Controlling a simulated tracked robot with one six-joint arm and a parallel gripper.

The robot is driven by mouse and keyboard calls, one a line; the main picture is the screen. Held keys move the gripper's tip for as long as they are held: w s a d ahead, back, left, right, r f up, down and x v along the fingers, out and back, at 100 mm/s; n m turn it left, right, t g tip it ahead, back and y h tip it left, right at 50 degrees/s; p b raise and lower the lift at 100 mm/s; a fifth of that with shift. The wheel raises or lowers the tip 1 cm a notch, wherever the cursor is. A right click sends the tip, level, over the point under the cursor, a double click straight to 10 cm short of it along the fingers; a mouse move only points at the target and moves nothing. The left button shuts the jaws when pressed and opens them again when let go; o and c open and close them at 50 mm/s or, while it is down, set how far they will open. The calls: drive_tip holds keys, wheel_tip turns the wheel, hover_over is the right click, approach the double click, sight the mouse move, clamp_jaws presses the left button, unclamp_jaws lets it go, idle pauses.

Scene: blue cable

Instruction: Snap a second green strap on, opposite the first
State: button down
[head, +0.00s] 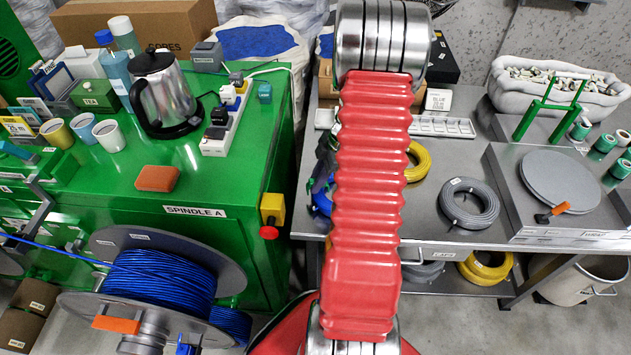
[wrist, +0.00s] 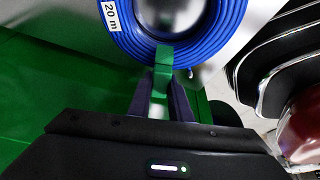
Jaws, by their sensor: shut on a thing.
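The blue cable coil (wrist: 120,48) with a white "20 m" label (wrist: 110,15) fills the top of the wrist view, cut off by the frame edge. My gripper (wrist: 161,88) is shut on a green strap (wrist: 163,62) at the coil's near edge. The strap overlaps the outer cable turns; I cannot tell whether it is closed around them. The first strap is not clearly visible.
A green bench with a kettle (head: 163,95) and a power strip (head: 225,125) stands left. A large blue cable spool (head: 160,280) is below it. On the grey bench at right lie a grey coil (head: 470,203), a yellow coil (head: 419,160) and a round turntable (head: 560,182).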

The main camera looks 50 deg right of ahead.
drive_tip(key=shift+f, duration=0.7)
drive_tip(key=shift+r, duration=0.65)
drive_tip(key=shift+f, duration=0.45)
idle(1.7)
drive_tip(key=c, duration=1.4)
unclamp_jaws()
drive_tip(key=shift+r, duration=0.2)
drive_tip(key=shift+w+r, duration=0.1)
drive_tip(key=shift+r, duration=3.25)
